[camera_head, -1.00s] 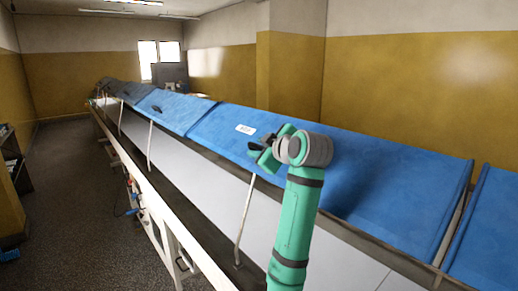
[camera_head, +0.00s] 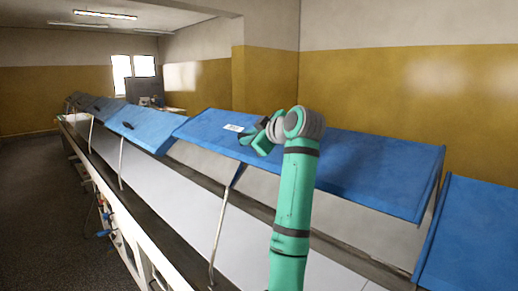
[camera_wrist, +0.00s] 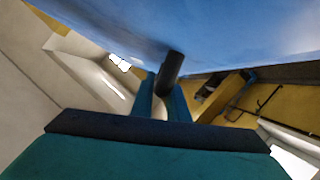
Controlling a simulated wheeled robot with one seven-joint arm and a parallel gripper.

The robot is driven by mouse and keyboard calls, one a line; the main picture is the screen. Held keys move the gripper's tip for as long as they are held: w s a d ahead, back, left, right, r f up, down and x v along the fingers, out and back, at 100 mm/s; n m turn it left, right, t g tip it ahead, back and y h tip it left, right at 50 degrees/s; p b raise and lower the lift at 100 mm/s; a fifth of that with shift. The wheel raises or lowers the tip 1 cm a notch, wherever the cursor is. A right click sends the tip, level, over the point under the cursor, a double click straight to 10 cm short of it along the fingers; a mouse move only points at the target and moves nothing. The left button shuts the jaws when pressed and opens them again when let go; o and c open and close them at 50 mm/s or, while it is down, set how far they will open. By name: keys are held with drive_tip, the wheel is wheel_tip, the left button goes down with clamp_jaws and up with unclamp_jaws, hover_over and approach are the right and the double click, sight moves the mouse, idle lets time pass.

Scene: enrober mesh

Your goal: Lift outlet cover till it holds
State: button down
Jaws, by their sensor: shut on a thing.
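The outlet cover is the long blue lid (camera_head: 370,165) with a small white label (camera_head: 233,128) near its left end. It is tilted up, with its front edge clear of the conveyor below. My gripper (camera_head: 260,136) is at the front edge of this cover, beside the label. In the wrist view my gripper (camera_wrist: 163,104) is shut on a dark cylindrical handle (camera_wrist: 171,70), and the blue cover fills the top. The handle is mostly hidden by my gripper in the head view.
A thin pale rod (camera_head: 219,235) stands below the cover's left part. Another blue cover (camera_head: 468,235) lies lower at the right. More blue covers (camera_head: 142,125) run along the line toward the windows. The dark floor (camera_head: 45,190) at the left is clear.

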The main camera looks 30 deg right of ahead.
drive_tip(key=shift+d+r, duration=0.2)
drive_tip(key=shift+d, duration=0.2)
drive_tip(key=c, duration=1.7)
unclamp_jaws()
drive_tip(key=shift+a, duration=0.1)
drive_tip(key=shift+s, duration=0.1)
drive_tip(key=v, duration=1)
drive_tip(key=shift+s+r, duration=0.15)
drive_tip(key=shift+s, duration=0.1)
